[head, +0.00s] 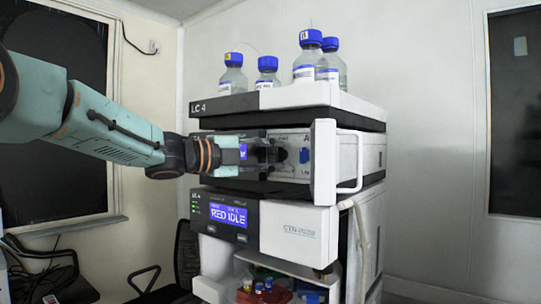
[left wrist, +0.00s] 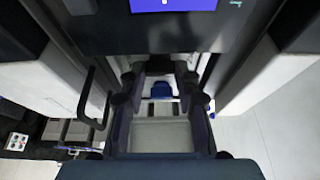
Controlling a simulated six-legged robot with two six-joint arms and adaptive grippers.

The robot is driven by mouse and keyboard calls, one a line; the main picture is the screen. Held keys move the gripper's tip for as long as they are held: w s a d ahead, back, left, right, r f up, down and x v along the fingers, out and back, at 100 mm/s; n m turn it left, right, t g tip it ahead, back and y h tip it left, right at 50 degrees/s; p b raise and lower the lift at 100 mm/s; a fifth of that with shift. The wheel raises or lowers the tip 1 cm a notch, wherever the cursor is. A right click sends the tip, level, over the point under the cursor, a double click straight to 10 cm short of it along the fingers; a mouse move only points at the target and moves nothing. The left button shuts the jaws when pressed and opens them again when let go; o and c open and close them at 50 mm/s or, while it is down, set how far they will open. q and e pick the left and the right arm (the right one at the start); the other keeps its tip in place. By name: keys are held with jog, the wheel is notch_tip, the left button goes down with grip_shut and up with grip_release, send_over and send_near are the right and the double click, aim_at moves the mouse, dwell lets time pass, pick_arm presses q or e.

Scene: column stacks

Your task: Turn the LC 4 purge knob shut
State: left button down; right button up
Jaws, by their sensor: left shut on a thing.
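The LC 4 stack (head: 225,104) stands in the middle of the head view, with the LC 4 label on its top tray. My left arm reaches in from the left to the front of the pump module (head: 347,158). In the left wrist view the fingers (left wrist: 161,97) close in from both sides around a spot under the display (left wrist: 172,5). The knob's turn angle cannot be told. My right gripper is not in view.
Several blue-capped bottles (head: 309,58) stand on the top tray. A white handle (head: 356,162) sticks out right of the pump front. A lower module shows a lit blue display (head: 229,216). A dark chair (head: 183,262) stands at lower left.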

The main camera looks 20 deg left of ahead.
pick_arm(q)
jog(key=c, duration=1.2)
grip_release()
jog(key=shift+a, duration=0.1)
jog(key=v, duration=0.7)
jog(key=shift+s+a, duration=0.25)
jog(key=shift+a, duration=0.05)
